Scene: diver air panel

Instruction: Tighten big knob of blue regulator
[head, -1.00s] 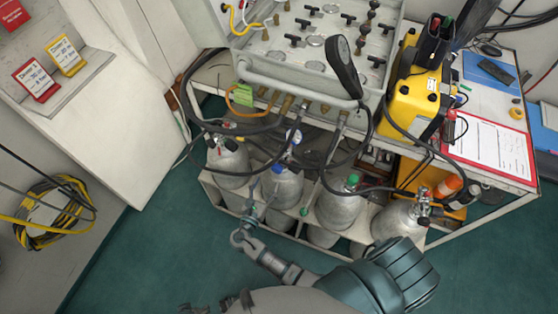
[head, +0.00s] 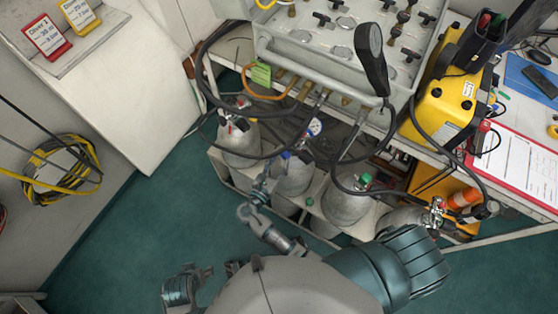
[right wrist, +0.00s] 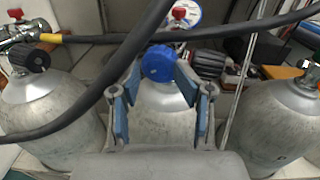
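The blue knob (right wrist: 158,63) of the blue regulator sits on top of a grey cylinder in the right wrist view. In the head view, the blue regulator (head: 287,155) is on the second cylinder from the left. My right gripper (right wrist: 160,88) is open, with its blue-padded fingers on either side of the knob and small gaps seeming to show. In the head view, my right gripper (head: 262,183) is beside this cylinder. My left gripper (head: 184,288) is low at the left, away from the cylinders; its finger opening is unclear.
A black hose (right wrist: 95,95) crosses close to the left of my right gripper. Neighbouring cylinders (head: 240,145) stand in a white rack (head: 222,170). A pressure gauge (head: 314,127) is behind the knob. The panel (head: 335,75) overhangs the rack. Green floor in front is free.

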